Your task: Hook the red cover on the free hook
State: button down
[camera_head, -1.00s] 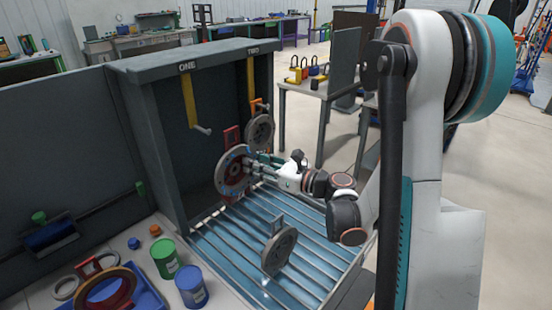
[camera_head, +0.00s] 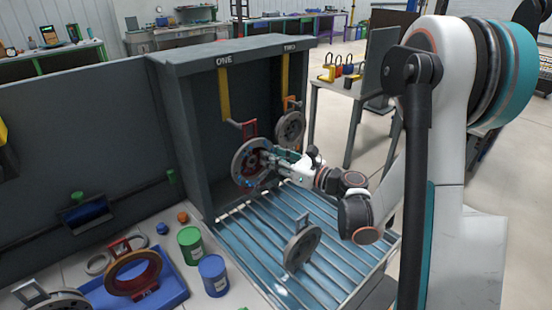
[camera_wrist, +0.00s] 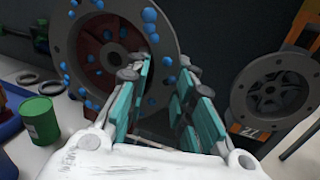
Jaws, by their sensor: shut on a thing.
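The red cover (camera_head: 241,178) is a disc with a grey rim, red centre and red handle loop (camera_head: 250,128). It hangs upright in the grey booth. My gripper (camera_head: 268,157) is shut on it from the right. In the wrist view, the cover (camera_wrist: 93,30), dotted with blue spots, stands by the teal fingers (camera_wrist: 160,95); the exact grip point is hidden. The yellow hook bar under ONE (camera_head: 224,93) has its hook end beside the loop. I cannot tell whether the hook passes through it. Under TWO, the other hook bar (camera_head: 285,82) bears a grey cover (camera_head: 290,127).
A grey cover (camera_head: 302,247) stands on the slatted blue floor (camera_head: 255,245). At the lower left are a blue tray (camera_head: 175,287) with a red-handled brown ring cover (camera_head: 133,272), a green can (camera_head: 190,245) and a blue can (camera_head: 213,275). The booth's side wall (camera_head: 180,140) stands left.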

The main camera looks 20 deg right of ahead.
jog(key=w+a+f, duration=0.1)
jog(key=w+a, duration=0.2)
jog(key=w, duration=0.5)
jog(key=shift+a+f, duration=0.2)
jog(key=shift+f, duration=0.1)
dwell(1.0)
jog(key=shift+w, duration=0.15)
dwell(0.6)
jog(key=c, duration=1.3)
grip_release()
jog(key=shift+d+f, duration=0.1)
